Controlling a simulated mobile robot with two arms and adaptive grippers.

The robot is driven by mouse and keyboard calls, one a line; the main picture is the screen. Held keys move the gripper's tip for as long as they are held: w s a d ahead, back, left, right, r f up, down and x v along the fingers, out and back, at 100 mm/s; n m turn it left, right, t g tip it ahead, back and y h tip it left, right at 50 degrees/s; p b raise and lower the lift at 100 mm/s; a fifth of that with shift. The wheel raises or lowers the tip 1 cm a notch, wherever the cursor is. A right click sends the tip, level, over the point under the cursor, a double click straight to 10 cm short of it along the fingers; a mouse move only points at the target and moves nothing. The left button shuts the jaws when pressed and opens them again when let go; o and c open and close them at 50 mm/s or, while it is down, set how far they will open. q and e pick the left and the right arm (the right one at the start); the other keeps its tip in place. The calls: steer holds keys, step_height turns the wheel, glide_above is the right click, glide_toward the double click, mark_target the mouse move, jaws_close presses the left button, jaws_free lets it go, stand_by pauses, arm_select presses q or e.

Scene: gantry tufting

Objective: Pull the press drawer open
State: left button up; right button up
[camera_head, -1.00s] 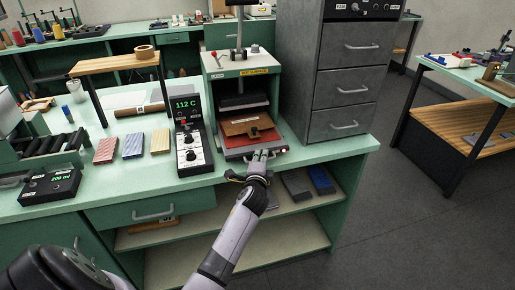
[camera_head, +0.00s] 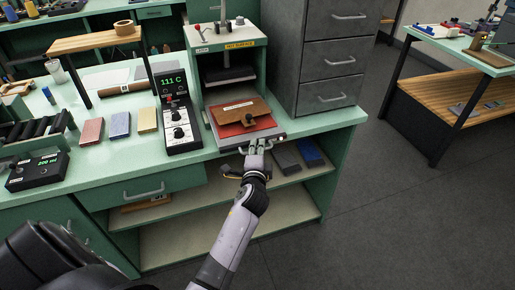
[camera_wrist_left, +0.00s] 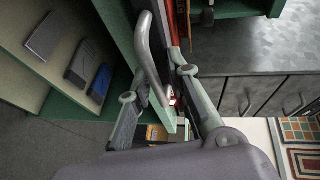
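The press (camera_head: 222,40) stands at the back of the green bench. Its drawer (camera_head: 279,134) sticks out at the front, bearing a red pad (camera_head: 227,129) with a brown leather piece (camera_head: 238,112) and a small dark knob on top. My left gripper (camera_head: 255,146) is at the drawer's front. The exact finger contact is partly hidden. My right gripper is not in view.
A control box (camera_head: 177,117) reading 111 C stands left of the press. A grey drawer cabinet (camera_head: 330,60) stands close on the right. Below, an open shelf (camera_head: 205,217) holds grey and blue blocks. The floor (camera_head: 420,210) to the right is clear.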

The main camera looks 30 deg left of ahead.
arm_select(q)
steer(key=shift+o, duration=1.2)
steer(key=shift+f, duration=0.5)
steer(key=shift+r, duration=0.1)
steer(key=shift+a+r, duration=0.1)
steer(key=v, duration=0.7)
steer(key=shift+s, duration=0.2)
